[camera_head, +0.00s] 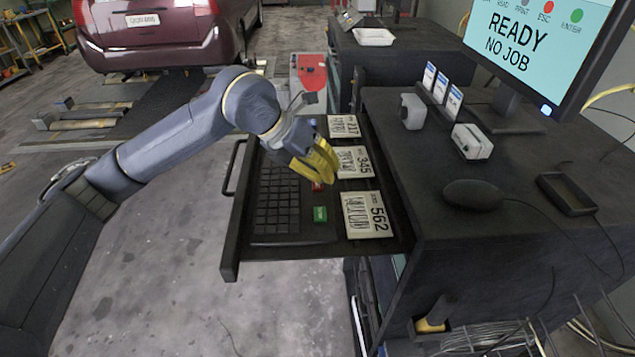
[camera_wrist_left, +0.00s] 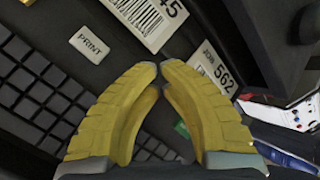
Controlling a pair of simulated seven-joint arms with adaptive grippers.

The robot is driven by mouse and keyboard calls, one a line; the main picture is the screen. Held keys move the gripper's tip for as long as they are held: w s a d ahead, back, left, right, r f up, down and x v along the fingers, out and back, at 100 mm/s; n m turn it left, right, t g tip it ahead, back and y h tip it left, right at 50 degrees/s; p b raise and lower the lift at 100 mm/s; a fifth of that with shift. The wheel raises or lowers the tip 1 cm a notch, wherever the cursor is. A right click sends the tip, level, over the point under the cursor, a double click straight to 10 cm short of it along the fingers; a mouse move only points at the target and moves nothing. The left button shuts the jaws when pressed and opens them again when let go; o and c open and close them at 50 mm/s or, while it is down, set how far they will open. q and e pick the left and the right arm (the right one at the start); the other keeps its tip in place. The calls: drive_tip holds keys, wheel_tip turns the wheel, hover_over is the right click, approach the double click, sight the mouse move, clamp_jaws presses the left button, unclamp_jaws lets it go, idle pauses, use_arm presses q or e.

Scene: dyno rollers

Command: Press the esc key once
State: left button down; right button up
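The red key (camera_head: 317,187), matching the red ESC dot on the monitor, sits in the open keyboard drawer (camera_head: 229,235), just below my left fingertips and partly covered by them. My left gripper (camera_head: 327,165) hangs over the drawer with yellow fingers pointing down; I cannot tell if it touches anything. In the left wrist view its fingertips (camera_wrist_left: 160,66) meet or nearly meet, with nothing between them. The red key is not visible there. My right gripper is not in view.
A dark keypad (camera_head: 277,205) fills the drawer's left side. Label cards (camera_head: 367,214) lie along its right side. A white PRINT key (camera_wrist_left: 90,45) shows in the wrist view. The monitor (camera_head: 535,45) reads READY, NO JOB. A mouse (camera_head: 473,194) lies on the desk.

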use_arm(q)
drive_tip(key=shift+f, duration=0.2)
drive_tip(key=shift+r, duration=0.1)
idle(0.4)
drive_tip(key=shift+r, duration=0.75)
drive_tip(key=shift+r, duration=0.1)
drive_tip(key=shift+r, duration=2.45)
